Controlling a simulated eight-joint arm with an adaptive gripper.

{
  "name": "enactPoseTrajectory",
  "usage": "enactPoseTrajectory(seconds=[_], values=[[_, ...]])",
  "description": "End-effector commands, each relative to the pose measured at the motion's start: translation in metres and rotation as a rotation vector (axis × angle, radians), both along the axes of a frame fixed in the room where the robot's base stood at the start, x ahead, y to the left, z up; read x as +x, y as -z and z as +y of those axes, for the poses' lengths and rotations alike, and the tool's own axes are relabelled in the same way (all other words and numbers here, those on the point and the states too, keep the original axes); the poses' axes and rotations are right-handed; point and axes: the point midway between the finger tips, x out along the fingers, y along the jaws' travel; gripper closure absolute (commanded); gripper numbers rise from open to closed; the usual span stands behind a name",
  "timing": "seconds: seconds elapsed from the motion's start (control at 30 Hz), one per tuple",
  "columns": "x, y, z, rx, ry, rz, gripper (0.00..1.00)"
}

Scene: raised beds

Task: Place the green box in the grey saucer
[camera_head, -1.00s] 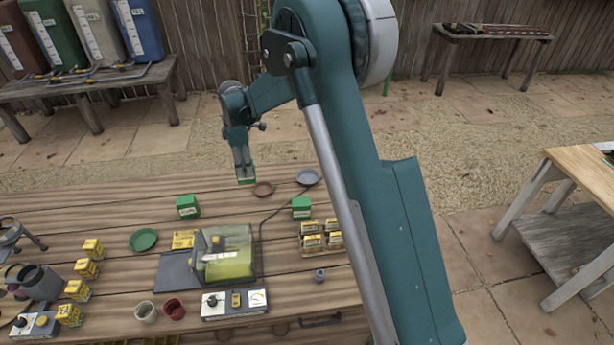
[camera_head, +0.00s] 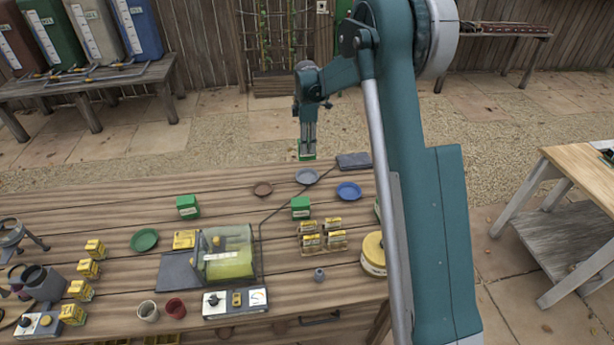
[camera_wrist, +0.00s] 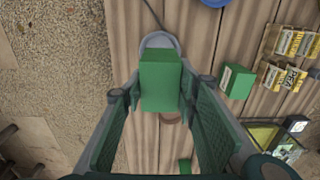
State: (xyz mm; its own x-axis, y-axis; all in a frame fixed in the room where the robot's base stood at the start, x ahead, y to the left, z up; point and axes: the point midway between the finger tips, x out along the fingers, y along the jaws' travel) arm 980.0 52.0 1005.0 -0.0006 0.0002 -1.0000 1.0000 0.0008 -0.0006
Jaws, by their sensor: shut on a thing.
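My gripper (camera_head: 307,150) is shut on a green box (camera_head: 306,155) and holds it in the air at the far side of the table. In the wrist view the held green box (camera_wrist: 160,82) sits between the fingers. The grey saucer (camera_head: 307,176) lies on the table, just below the box in the head view. In the wrist view the grey saucer (camera_wrist: 160,40) shows past the box's far end, partly hidden by it. Two other green boxes stand on the table, one at the left (camera_head: 188,206) and one right of the middle (camera_head: 300,207).
A brown saucer (camera_head: 263,189) and a blue saucer (camera_head: 348,190) flank the grey one. A green saucer (camera_head: 144,240) lies further left. A dark flat item (camera_head: 353,160) lies at the back edge. A clear-covered machine (camera_head: 225,255) and seed packets in a rack (camera_head: 322,236) stand nearer.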

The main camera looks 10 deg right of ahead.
Motion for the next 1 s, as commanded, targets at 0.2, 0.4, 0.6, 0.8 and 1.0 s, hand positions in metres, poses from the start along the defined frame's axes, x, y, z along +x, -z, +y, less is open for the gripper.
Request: enactPoseTrajectory(seconds=[0.2, 0.4, 0.6, 0.8, 1.0], values=[[0.000, 0.000, -0.002, 0.000, 0.000, 0.000, 0.83], [0.000, 0.001, -0.002, 0.000, 0.000, 0.000, 0.83], [0.000, 0.017, -0.001, 0.000, 0.000, 0.000, 0.83], [0.000, 0.045, -0.001, 0.000, 0.000, 0.000, 0.83], [0.000, 0.062, -0.001, 0.000, 0.000, 0.000, 0.83]])
